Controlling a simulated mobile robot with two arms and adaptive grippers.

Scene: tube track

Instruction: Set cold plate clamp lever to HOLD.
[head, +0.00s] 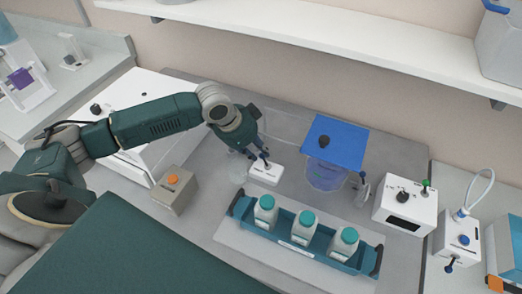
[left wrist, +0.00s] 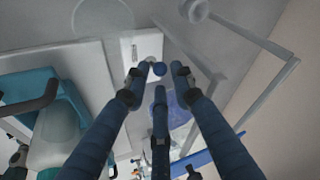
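A small white block (head: 265,174) with a dark label stands on the grey bench, below my left gripper (head: 261,154). In the left wrist view the block (left wrist: 142,47) has a lever with a round blue knob (left wrist: 160,68). My left gripper (left wrist: 160,76) has its three dark fingers spread around the knob, with gaps showing between them; I cannot tell whether any finger touches it. The label is too small to read, so the lever's setting cannot be told. My right gripper is in neither view.
A teal rack (head: 365,262) with white, teal-capped bottles stands in front. A clear container with a blue lid (head: 338,135) is to the right. White control boxes (head: 408,207) stand further right.

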